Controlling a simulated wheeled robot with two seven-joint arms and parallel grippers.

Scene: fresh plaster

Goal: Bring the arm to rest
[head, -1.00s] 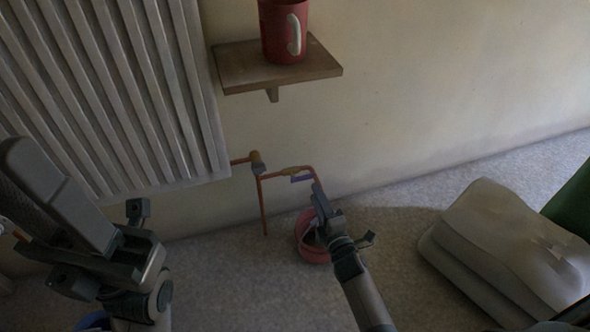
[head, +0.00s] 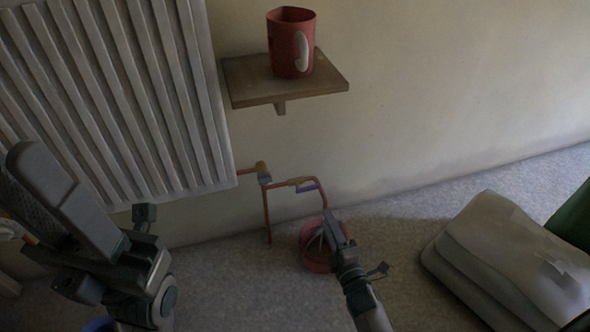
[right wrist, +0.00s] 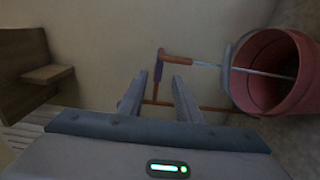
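My right gripper (head: 333,224) reaches in from the bottom, in front of the pink bucket (head: 306,262) and below the copper pipe (head: 266,215). In the right wrist view its two fingers (right wrist: 158,94) stand apart with nothing between them; the pipe with its purple lever (right wrist: 158,66) shows behind them. My left arm (head: 110,255) is folded at the left, in front of the radiator. Its fingertips cannot be made out.
A red mug (head: 288,45) stands on a wooden shelf (head: 300,92) on the wall. The white radiator (head: 130,100) is at the left. A stack of grey sacks or cushions (head: 510,255) lies at the right. The floor between bucket and stack is clear.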

